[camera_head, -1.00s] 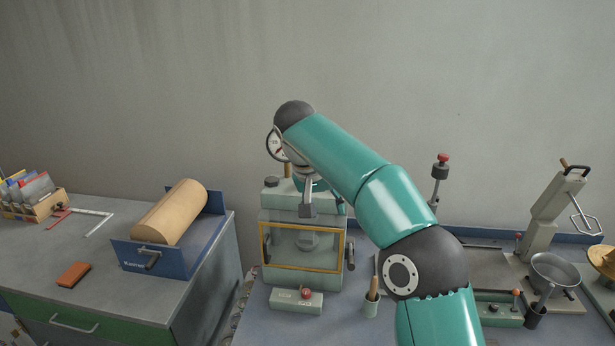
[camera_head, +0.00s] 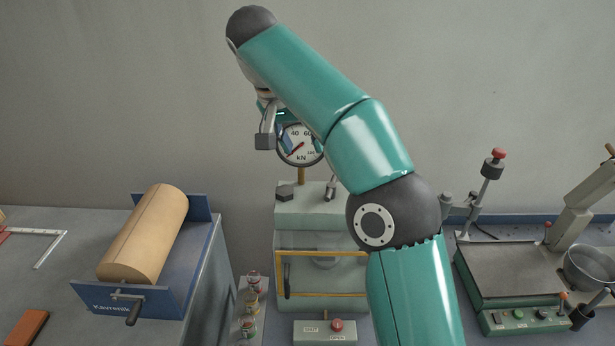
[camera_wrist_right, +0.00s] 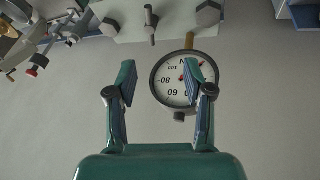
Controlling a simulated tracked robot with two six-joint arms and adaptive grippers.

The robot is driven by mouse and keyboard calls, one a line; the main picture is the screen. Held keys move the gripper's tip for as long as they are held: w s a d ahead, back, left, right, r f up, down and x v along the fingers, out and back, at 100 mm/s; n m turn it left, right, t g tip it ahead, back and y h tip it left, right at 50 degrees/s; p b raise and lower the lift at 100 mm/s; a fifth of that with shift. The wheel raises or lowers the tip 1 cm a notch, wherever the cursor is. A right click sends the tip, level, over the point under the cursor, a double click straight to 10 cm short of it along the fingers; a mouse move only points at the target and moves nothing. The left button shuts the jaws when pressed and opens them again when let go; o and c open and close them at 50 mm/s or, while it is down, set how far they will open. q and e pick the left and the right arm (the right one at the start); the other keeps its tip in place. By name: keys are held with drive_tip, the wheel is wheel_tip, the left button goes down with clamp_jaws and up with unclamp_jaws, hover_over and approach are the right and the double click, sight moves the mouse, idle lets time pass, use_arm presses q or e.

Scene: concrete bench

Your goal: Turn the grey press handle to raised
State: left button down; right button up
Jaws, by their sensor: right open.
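The pale green press (camera_head: 325,222) stands behind my right arm, with a round kN gauge (camera_head: 298,157) on a post above it. A short grey lever (camera_head: 332,188), which looks like the press handle, stands on its top. In the right wrist view this lever (camera_wrist_right: 151,24) is at the upper edge, beyond the fingers and apart from them. My right gripper (camera_wrist_right: 165,80) is open and empty, with its fingers in front of the gauge (camera_wrist_right: 176,85). My left gripper is out of view.
A control box (camera_head: 325,330) with a red button sits before the press. A blue tray (camera_head: 185,262) with a tan cylinder (camera_head: 145,235) stands on the left bench. A green-grey device (camera_head: 510,265) with a red-topped post stands at right. Small jars (camera_head: 250,305) stand left of the press.

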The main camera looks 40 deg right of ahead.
approach(329, 189)
drive_tip(key=x, duration=0.5)
drive_tip(key=shift+s, duration=0.3)
drive_tip(key=x, duration=0.4)
drive_tip(key=shift+w, duration=0.45)
drive_tip(key=shift+s+d+f, duration=0.1)
drive_tip(key=shift+s+f, duration=0.1)
drive_tip(key=shift+f, duration=0.15)
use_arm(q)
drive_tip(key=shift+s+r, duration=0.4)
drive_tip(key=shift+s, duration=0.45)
use_arm(e)
drive_tip(key=shift+w, duration=0.1)
